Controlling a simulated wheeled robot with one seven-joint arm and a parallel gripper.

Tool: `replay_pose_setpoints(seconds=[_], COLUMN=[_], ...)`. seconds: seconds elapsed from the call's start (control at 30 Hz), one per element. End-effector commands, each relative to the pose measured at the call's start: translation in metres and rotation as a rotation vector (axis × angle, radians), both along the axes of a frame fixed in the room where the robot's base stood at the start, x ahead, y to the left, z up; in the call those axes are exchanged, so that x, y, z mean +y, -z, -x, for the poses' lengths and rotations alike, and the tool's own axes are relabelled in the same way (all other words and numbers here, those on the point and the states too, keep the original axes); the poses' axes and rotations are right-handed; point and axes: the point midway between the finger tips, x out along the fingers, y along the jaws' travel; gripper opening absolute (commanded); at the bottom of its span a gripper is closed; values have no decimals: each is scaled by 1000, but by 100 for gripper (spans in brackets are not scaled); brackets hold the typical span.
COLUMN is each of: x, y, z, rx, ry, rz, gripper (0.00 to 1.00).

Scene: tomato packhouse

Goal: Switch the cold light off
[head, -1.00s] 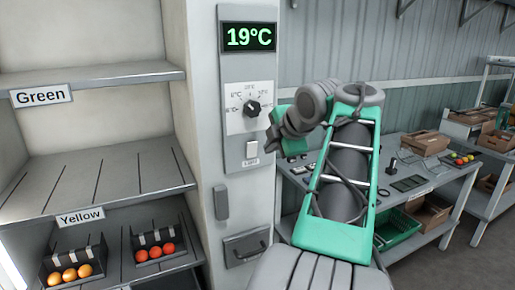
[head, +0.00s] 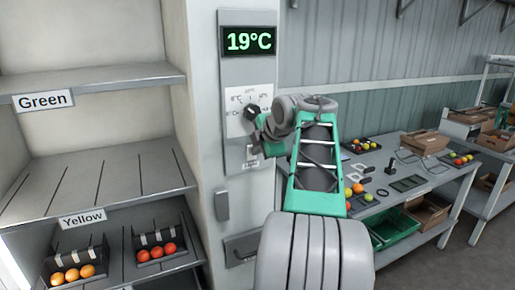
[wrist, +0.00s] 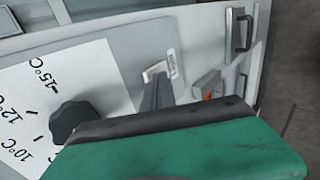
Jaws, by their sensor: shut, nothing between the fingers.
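The light switch (head: 251,153) is a small pale rocker with a label below it, on the grey control panel under the dial. My gripper partly covers it in the head view. In the wrist view the switch (wrist: 154,72) shows beside its label, with the dark fingers pointing at it. My gripper (head: 256,146) is shut and empty, its tips right at the switch; in the wrist view the tips (wrist: 156,82) overlap its edge. I cannot tell whether they press it. The switch's exact position is unclear.
The black temperature dial (head: 251,112) is close above my fingers, with the 19°C display (head: 249,40) higher up. Shelves (head: 100,180) stand left; a table (head: 405,205) with tomatoes and crates stands right.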

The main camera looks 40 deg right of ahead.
Motion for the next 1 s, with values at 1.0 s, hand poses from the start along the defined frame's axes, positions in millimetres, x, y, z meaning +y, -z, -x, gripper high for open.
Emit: replay_pose_setpoints(seconds=[1.0], x=[-1], y=[-20], z=[-6], rx=[62], ry=[-1], rz=[-18], gripper=[0])
